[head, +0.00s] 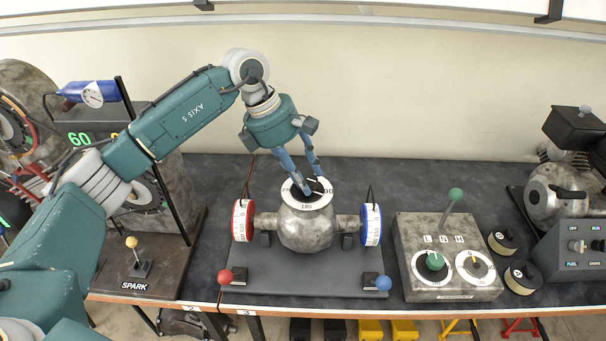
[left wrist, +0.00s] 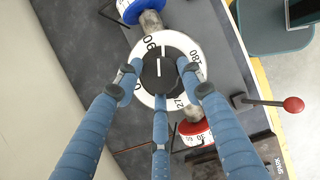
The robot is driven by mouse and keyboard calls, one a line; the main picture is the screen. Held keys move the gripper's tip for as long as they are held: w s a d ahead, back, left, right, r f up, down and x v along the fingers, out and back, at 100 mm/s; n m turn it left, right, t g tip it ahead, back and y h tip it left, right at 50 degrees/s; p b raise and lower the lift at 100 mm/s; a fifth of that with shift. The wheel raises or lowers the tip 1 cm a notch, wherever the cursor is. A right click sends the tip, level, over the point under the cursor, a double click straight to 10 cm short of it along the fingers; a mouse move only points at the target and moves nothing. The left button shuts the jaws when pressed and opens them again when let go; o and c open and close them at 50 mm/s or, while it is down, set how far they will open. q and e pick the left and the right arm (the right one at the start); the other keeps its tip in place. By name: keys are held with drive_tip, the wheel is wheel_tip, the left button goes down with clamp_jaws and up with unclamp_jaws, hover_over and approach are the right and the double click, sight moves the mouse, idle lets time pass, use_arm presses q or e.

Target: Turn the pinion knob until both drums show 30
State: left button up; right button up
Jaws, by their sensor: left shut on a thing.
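The black pinion knob (head: 318,186) sits on top of the round metal housing (head: 305,230), inside a white dial ring (head: 306,205) marked in degrees. In the left wrist view the knob (left wrist: 161,73) has a white line across it. My left gripper (head: 303,184) reaches down from above, its blue fingers shut around the knob; they also show in the left wrist view (left wrist: 160,88). The red-rimmed drum (head: 242,220) is left of the housing and the blue-rimmed drum (head: 371,225) right. Their numbers are too small to read surely. My right gripper is out of view.
Red (head: 225,276) and blue (head: 383,283) ball-topped levers stand at the front of the base plate. A gearshift box (head: 447,285) with a green-knobbed lever is to the right. A dark SPARK board (head: 135,285) is to the left. The wall is close behind.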

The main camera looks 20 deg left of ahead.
use_arm(q)
drive_tip(key=shift+d+r, duration=0.1)
drive_tip(key=shift+r, duration=0.1)
drive_tip(key=o, duration=1.1)
drive_tip(key=shift+o, duration=0.2)
drive_tip(key=v, duration=0.7)
drive_tip(key=shift+r, duration=0.25)
drive_tip(key=shift+s, duration=0.1)
